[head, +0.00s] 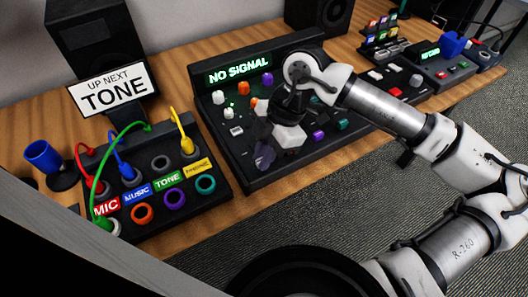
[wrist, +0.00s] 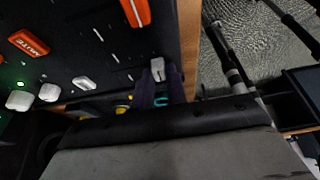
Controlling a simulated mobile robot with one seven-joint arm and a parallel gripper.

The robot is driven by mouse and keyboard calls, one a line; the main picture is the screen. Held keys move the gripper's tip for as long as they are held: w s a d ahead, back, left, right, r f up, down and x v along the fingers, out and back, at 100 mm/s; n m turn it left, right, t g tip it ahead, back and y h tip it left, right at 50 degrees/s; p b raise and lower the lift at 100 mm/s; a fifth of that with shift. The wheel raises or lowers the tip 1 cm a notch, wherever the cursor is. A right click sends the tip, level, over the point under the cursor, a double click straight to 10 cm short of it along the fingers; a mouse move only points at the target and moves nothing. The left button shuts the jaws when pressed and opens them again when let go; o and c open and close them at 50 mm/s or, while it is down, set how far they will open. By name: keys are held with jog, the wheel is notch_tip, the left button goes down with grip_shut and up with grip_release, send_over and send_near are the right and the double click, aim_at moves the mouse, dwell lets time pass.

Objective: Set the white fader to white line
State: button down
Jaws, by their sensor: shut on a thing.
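The black mixer console (head: 240,163) lies on the wooden desk. In the wrist view, a small white fader cap (wrist: 158,68) sits between the dark fingertips of my gripper (wrist: 160,88), near the console's edge. My gripper is shut on it. In the head view my gripper (head: 265,155) reaches down over the front left part of the console, and the fader there is hidden behind it. Short white marks show on the panel in the wrist view, one of them a white line (wrist: 115,58) just beside the fader. I cannot tell whether the fader is level with it.
A patch box (head: 215,208) with coloured cables stands to the left. A NO SIGNAL display (head: 240,66) tops the console. A second device (head: 395,92) stands right.

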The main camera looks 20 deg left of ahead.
aim_at(254, 140)
jog(key=w+a, duration=0.1)
jog(key=w+a+b, duration=0.1)
jog(key=shift+w+a+f, duration=0.1)
jog(key=shift+w+a, duration=0.05)
jog(key=shift+a, duration=0.25)
jog(key=shift+w+a, duration=0.3)
jog(key=shift+a, duration=0.1)
jog(key=c, duration=1.4)
grip_release()
jog(key=v, duration=1.4)
